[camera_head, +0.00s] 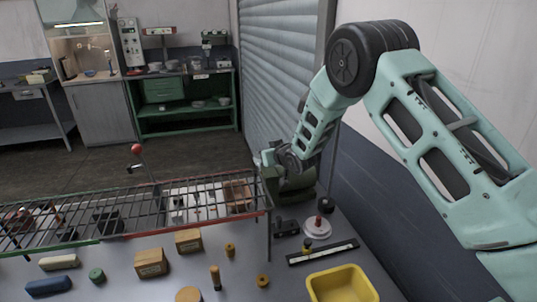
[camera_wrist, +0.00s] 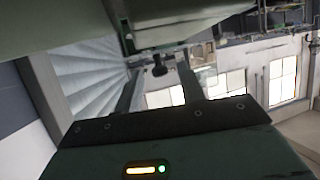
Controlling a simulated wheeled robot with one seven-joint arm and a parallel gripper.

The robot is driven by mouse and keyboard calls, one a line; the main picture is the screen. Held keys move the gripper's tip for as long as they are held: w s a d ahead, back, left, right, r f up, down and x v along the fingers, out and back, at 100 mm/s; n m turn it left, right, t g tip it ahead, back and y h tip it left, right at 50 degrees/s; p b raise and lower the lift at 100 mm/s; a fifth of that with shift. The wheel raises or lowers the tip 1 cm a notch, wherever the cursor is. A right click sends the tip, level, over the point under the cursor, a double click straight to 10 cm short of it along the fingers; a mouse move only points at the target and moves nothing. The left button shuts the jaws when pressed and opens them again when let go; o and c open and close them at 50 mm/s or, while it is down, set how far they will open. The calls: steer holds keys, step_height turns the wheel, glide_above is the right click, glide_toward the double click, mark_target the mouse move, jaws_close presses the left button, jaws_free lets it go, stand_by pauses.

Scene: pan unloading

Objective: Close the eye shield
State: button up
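I cannot make out the eye shield for certain. A dark green block (camera_head: 290,187) shows at the end of my arm in the head view; I cannot tell whether it is part of my gripper or a machine. A dark green housing (camera_wrist: 160,22) fills the top of the wrist view. A small black knob-like part (camera_wrist: 160,66) shows below it, between my fingers in the picture. My gripper (camera_wrist: 158,72) has its two fingers apart and nothing is visibly held. Its fingertips are not clear in the head view.
A wire rack (camera_head: 130,214) runs along the table's far side. The near table holds wooden blocks (camera_head: 151,263), a yellow bin (camera_head: 342,285), a black bar (camera_head: 322,252) and a white round-based item (camera_head: 317,230). A shutter (camera_head: 279,80) stands behind my arm.

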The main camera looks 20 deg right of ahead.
steer(key=b+v, duration=0.5)
steer(key=v, duration=1.2)
steer(key=shift+s+r, duration=0.15)
steer(key=shift+d, duration=0.1)
steer(key=s+d+f+m+g+h, duration=0.1)
steer(key=s+d+g, duration=0.2)
steer(key=s, duration=0.5)
steer(key=s+d+f+m+g+h, duration=0.15)
steer(key=s+g, duration=0.25)
steer(key=s, duration=0.5)
steer(key=s+d+f+m+g+h, duration=0.1)
steer(key=s+d+f+g, duration=0.15)
steer(key=s, duration=0.55)
steer(key=s+a+r+n+g, duration=0.1)
steer(key=s+a+n, duration=0.3)
steer(key=a, duration=0.5)
steer(key=s+a+r+n+g, duration=0.1)
steer(key=s+a+n, duration=0.3)
steer(key=s+a, duration=0.4)
steer(key=shift+s+a+r+g+y, duration=0.4)
steer(key=shift+s+g, duration=0.1)
steer(key=shift+g, duration=0.25)
